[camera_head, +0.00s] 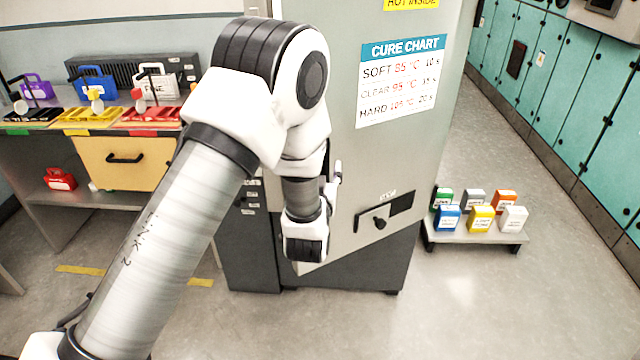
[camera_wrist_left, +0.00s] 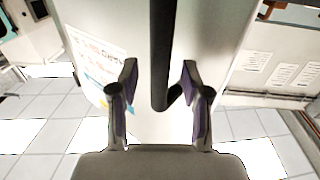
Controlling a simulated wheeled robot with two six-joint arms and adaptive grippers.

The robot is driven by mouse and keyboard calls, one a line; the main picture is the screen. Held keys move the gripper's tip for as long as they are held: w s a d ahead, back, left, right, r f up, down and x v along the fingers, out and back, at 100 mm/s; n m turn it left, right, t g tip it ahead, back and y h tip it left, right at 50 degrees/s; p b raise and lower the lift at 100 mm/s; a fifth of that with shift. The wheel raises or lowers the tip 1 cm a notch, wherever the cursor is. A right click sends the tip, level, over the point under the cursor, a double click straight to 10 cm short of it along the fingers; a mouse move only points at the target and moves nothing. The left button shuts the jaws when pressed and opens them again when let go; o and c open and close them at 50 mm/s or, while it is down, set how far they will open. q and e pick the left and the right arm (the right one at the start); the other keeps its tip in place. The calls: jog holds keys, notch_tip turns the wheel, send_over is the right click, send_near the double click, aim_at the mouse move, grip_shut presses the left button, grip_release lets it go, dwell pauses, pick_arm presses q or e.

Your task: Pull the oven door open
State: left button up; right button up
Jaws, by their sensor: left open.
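The oven is the tall grey cabinet with a cure chart on its door (camera_head: 400,165). The door's lower edge slants against the dark base, so the door looks partly swung out; its exact angle is hard to tell. In the left wrist view, the dark bar handle (camera_wrist_left: 162,30) runs down between the spread fingers of my left gripper (camera_wrist_left: 160,72), with a gap on both sides. In the head view, my left gripper (camera_head: 335,183) is in front of the door's left part, and my arm hides the handle. My right gripper is not in view.
A low stand (camera_head: 470,238) with several coloured boxes is right of the oven. A bench (camera_head: 60,135) with coloured trays and a yellow drawer (camera_head: 122,160) is at left. Teal lockers (camera_head: 565,90) line the right wall. The floor in front is clear.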

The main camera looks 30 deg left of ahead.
pick_arm(q)
jog(key=v, duration=0.9)
jog(key=shift+s, duration=0.25)
jog(key=shift+d+r, duration=0.1)
jog(key=shift+d, duration=0.05)
jog(key=s+a+f+g+h, duration=0.1)
jog(key=s+f+g, duration=0.35)
jog(key=f, duration=0.65)
jog(key=s+a+f+g+h, duration=0.1)
jog(key=s+a+f+g, duration=0.3)
jog(key=f, duration=0.7)
jog(key=s+d+f+m+g+h, duration=0.1)
jog(key=s+d+f+g, duration=0.1)
jog(key=s, duration=0.4)
jog(key=s+d+f+m+g+h, duration=0.1)
jog(key=s+d+f+g+h, duration=0.1)
jog(key=s+f, duration=0.3)
jog(key=s+d+f+m+g+h, duration=0.1)
jog(key=s+d+f+g, duration=0.2)
jog(key=s, duration=0.5)
jog(key=shift+s+d+f+m+g, duration=0.25)
jog(key=shift+s+f+m+g, duration=0.1)
jog(key=shift+f+g, duration=0.4)
jog(key=shift+r, duration=0.1)
